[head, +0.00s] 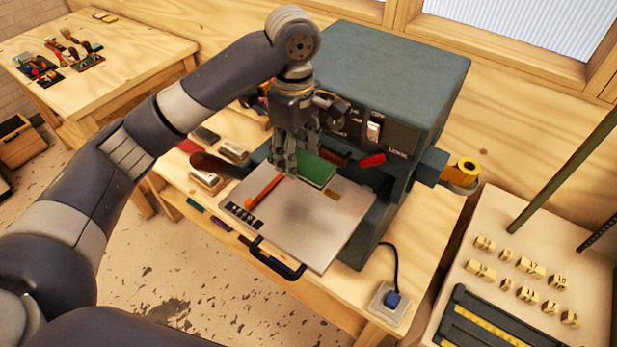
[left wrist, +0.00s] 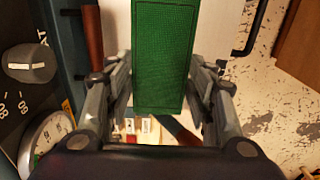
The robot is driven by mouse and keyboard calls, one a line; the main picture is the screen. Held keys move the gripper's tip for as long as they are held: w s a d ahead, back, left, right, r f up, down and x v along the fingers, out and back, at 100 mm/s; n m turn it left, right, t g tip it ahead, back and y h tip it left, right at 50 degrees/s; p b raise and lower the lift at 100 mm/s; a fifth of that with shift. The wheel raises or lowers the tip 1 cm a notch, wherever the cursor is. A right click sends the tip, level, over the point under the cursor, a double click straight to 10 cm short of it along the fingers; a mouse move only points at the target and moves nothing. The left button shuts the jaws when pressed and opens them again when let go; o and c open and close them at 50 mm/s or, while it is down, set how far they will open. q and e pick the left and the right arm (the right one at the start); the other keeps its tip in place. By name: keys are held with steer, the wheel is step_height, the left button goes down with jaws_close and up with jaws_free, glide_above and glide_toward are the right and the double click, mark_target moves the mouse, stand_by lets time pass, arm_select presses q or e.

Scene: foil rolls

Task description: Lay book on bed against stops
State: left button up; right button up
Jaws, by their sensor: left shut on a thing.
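The green book (head: 317,170) is at the back of the pale flat bed (head: 305,232) of the dark teal press. My left gripper (head: 290,168) points down and is shut on the book. In the left wrist view the book (left wrist: 162,55) sits between the two fingers, its green cover facing the camera. A soft shadow lies on the bed in front of the book; I cannot tell whether the book touches the bed. An orange-red bar (head: 264,190) lies on the bed just left of the book. My right gripper is not in view.
The press body (head: 400,75) with its switch panel stands right behind the bed. A black handle (head: 275,260) sticks out at the bed's front. Small blocks (head: 205,180) lie left of it. A spool (head: 466,170) juts out at the right. The bed's front half is mostly clear.

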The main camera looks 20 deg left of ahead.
mark_target(298, 195)
arm_select(q)
steer(key=f, duration=0.1)
steer(key=f+p, duration=0.1)
steer(key=shift+w+f, duration=0.35)
steer(key=shift+f, duration=0.05)
steer(key=s+f, duration=0.1)
steer(key=f+p, duration=0.1)
steer(key=shift+s+f, duration=0.35)
steer(key=shift+w+f+p, duration=0.2)
steer(key=shift+f+p, duration=0.2)
steer(key=shift+f, duration=0.75)
steer(key=shift+w+f, duration=0.25)
steer(key=shift+f, duration=0.8)
steer(key=shift+s+r, duration=0.1)
steer(key=shift+s, duration=0.05)
steer(key=o, duration=0.9)
steer(key=shift+c, duration=0.2)
steer(key=shift+o, duration=1.1)
steer(key=shift+f, duration=0.2)
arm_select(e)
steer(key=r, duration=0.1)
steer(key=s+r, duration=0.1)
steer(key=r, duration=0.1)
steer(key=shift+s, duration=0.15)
